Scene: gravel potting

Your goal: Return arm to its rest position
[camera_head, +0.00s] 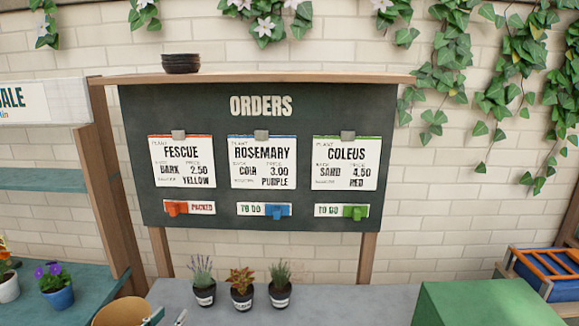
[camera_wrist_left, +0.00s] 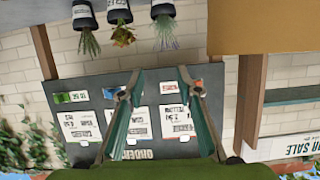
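My left gripper (camera_head: 167,317) shows at the bottom edge of the head view, only its teal fingertips visible beside a tan round container. In the left wrist view my left gripper (camera_wrist_left: 160,76) is open, with nothing between its two fingers. The wrist picture is upside down, with the orders board (camera_wrist_left: 150,130) behind the fingers. My right gripper is not in view.
The orders board (camera_head: 260,122) stands behind the grey counter (camera_head: 340,302). Its red slider (camera_head: 176,208) shows "packed"; the blue (camera_head: 278,211) and green (camera_head: 355,212) sliders show "to do". Three potted plants (camera_head: 241,295) stand on the counter. A green box (camera_head: 485,305) is at right.

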